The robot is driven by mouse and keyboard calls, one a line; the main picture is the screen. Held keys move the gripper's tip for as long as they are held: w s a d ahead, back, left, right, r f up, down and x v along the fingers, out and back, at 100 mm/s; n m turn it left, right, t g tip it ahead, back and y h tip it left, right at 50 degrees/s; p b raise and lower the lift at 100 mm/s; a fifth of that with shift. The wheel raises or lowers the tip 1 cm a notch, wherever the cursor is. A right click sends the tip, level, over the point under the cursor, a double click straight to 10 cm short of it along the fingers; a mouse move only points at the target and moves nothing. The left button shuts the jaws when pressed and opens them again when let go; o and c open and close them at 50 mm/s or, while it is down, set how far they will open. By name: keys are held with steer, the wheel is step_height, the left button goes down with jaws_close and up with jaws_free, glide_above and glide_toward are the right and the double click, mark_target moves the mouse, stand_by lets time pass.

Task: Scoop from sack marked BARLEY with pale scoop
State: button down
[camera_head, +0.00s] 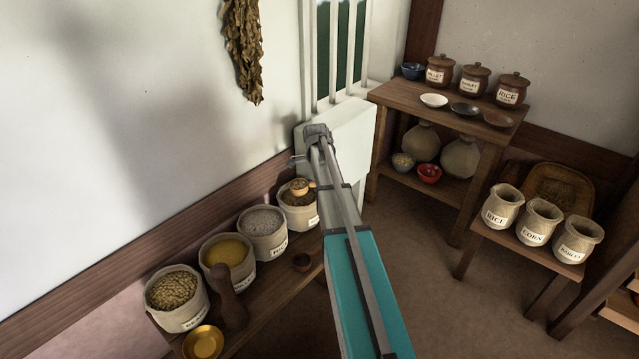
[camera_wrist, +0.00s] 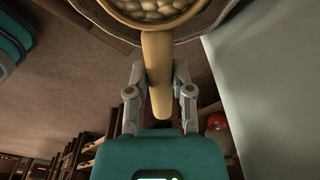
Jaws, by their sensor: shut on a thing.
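My gripper (camera_wrist: 159,70) is shut on the handle of a tan scoop (camera_wrist: 157,50) in the wrist view. The scoop's round bowl, at the top edge, holds pale rounded grains. A sack rim shows behind the bowl. In the head view the scoop (camera_head: 300,187) is over the farthest sack (camera_head: 299,213) on the low bench, which holds brown contents. My arm hides the gripper there. Nearer stand a sack of pale grain (camera_head: 265,243), a sack of yellow grain (camera_head: 235,268) and a sack of large tan grains (camera_head: 185,316). Their labels are too small to read surely.
A wall stands close behind the sacks. On the right, a stool bears labelled pots (camera_head: 540,222); a shelf (camera_head: 440,108) holds jars and bowls.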

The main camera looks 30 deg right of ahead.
steer(key=shift+r+y+p, duration=0.4)
steer(key=shift+r+p, duration=1.35)
steer(key=shift+r, duration=0.2)
steer(key=shift+r, duration=0.2)
